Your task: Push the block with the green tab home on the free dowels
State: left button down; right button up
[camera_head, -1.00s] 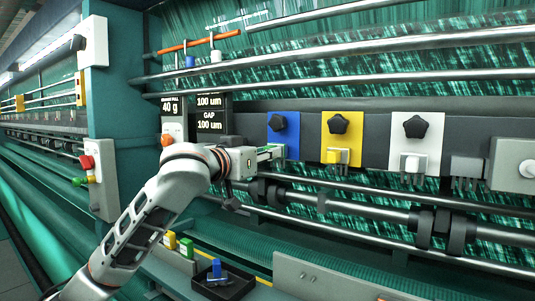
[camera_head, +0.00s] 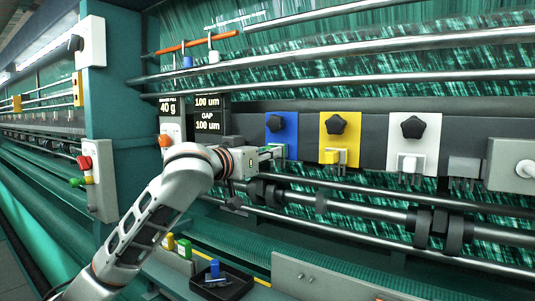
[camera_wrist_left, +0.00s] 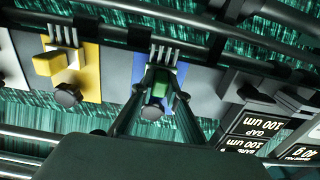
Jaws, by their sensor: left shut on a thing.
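The block with the green tab (camera_wrist_left: 161,78) is at the blue plate (camera_wrist_left: 146,62) in the left wrist view. My left gripper (camera_wrist_left: 163,84) is shut on it, one finger on each side of the tab. Several thin grey prongs (camera_wrist_left: 163,54) stick out from the block's far side. In the head view my left gripper (camera_head: 268,153) reaches from the left to the lower part of the blue plate (camera_head: 290,124). Its fingers largely cover the block there. The dowels behind the block are hidden, and I cannot tell whether a gap is left. My right gripper is not in view.
A yellow plate (camera_head: 328,128) and a white plate (camera_head: 431,131) with similar blocks stand to the right. Black star knobs (camera_head: 276,123) stick out above the blocks. Long steel rails run above and below. A dark tray (camera_head: 235,286) with a blue piece sits below.

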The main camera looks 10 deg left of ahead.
pick_arm(q)
jog(key=shift+w, duration=0.1)
jog(key=c, duration=1.9)
grip_release()
jog(key=v, duration=1.2)
